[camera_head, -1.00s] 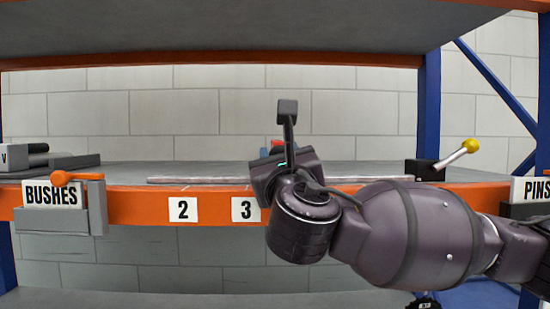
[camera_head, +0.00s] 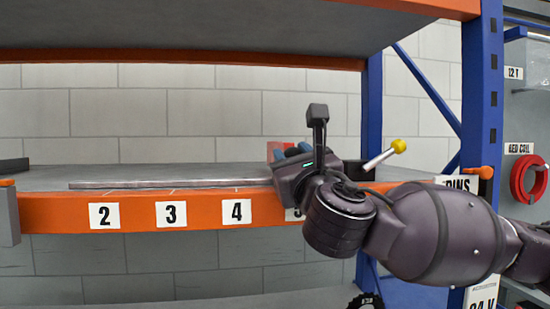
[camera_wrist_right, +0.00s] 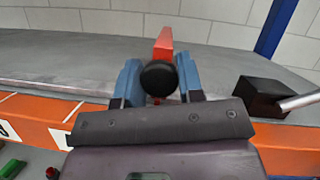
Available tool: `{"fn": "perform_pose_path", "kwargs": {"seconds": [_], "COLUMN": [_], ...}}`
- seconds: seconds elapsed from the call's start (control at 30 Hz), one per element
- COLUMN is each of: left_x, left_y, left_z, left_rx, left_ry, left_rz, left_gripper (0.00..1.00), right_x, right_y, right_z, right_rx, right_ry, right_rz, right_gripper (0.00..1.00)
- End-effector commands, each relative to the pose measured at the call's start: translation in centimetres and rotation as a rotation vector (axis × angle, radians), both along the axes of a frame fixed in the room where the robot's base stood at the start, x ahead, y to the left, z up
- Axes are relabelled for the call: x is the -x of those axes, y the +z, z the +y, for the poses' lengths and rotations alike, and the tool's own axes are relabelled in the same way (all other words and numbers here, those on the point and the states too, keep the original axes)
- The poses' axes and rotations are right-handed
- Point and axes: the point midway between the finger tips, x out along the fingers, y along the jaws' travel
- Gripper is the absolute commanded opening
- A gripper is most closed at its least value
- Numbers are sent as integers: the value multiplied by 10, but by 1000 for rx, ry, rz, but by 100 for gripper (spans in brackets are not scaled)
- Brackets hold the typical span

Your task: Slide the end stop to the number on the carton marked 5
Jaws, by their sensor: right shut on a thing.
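The end stop is a red block (camera_head: 275,150) on the metal rail (camera_head: 170,183) along the shelf's front. In the right wrist view the red block (camera_wrist_right: 164,42) shows behind a round black knob (camera_wrist_right: 158,76). My right gripper (camera_head: 291,153) is shut on the end stop, with blue fingers on both sides of the knob. White number plates 2 (camera_head: 104,216), 3 (camera_head: 171,214) and 4 (camera_head: 237,211) are on the orange beam. The stop is right of 4, near a plate (camera_head: 294,214) mostly hidden by my arm. No carton marked 5 shows. My left gripper is out of view.
A yellow-knobbed lever (camera_head: 384,155) stands right of my gripper; its black block (camera_wrist_right: 262,97) shows in the wrist view. A blue upright (camera_head: 482,100) and a red coil (camera_head: 528,179) are farther right. The shelf top behind the rail is mostly clear.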

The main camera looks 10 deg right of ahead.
Motion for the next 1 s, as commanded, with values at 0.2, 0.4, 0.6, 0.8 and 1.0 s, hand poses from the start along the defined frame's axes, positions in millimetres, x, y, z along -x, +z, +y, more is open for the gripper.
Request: {"fn": "perform_pose_path", "kwargs": {"seconds": [0.2,0.4,0.6,0.8,1.0], "left_x": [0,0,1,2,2], "left_y": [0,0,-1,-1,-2], "left_z": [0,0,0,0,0], "left_rx": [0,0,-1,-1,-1], "left_ry": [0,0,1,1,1], "left_rz": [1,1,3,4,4], "left_gripper": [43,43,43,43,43], "right_x": [0,0,0,0,-1], "right_y": [0,0,0,0,-1], "right_z": [-6,-6,-6,-6,-6], "right_rx": [0,0,0,0,0], "right_ry": [-1,-1,-1,0,0], "right_rz": [0,0,0,0,0], "right_gripper": [0,0,55,60,60]}}
